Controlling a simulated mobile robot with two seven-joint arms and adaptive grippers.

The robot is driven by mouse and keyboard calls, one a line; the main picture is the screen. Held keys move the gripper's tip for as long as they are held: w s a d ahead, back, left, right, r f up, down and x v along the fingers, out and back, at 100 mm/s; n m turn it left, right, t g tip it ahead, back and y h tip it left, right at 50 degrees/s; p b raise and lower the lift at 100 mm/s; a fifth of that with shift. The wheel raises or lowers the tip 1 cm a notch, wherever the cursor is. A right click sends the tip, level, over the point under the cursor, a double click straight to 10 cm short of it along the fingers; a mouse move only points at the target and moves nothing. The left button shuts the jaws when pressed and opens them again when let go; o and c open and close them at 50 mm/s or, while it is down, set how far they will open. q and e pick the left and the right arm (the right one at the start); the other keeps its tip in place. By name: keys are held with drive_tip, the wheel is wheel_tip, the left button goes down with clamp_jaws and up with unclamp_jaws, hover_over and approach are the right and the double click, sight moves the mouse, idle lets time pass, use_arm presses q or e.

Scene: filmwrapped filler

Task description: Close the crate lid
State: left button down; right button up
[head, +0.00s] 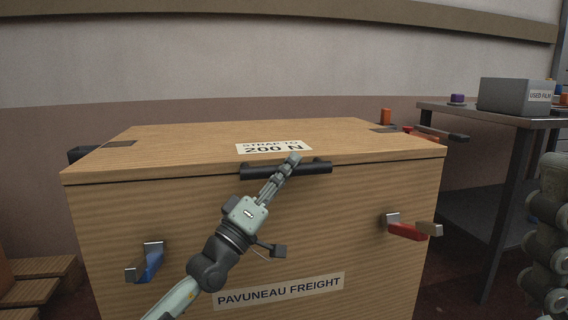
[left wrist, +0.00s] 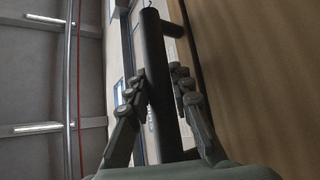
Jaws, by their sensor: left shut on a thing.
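The wooden crate (head: 170,220) fills the middle of the head view, labelled "PAVUNEAU FREIGHT" on its front. Its lid (head: 190,142) lies flat over the top, with a thin dark line where it meets the front. A black bar handle (head: 318,168) sits at the lid's front edge, below a label reading "STRAP TO 200 N". My left gripper (head: 284,171) is shut on the handle, near its middle. In the left wrist view the handle (left wrist: 155,70) runs between the fingers of my left gripper (left wrist: 163,98). My right gripper is not in view.
A blue latch (head: 152,265) and a red latch (head: 406,230) stick out from the crate front. A dark metal table (head: 490,116) at the right holds a grey bin (head: 505,95) labelled "USED FILM". Wooden slats (head: 40,268) lie at the lower left.

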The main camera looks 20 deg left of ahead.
use_arm(q)
drive_tip(key=shift+d+f, duration=0.35)
drive_tip(key=shift+f, duration=0.3)
drive_tip(key=c, duration=1.6)
unclamp_jaws()
drive_tip(key=shift+a+r, duration=0.1)
drive_tip(key=v, duration=1.2)
drive_tip(key=shift+a+r, duration=0.15)
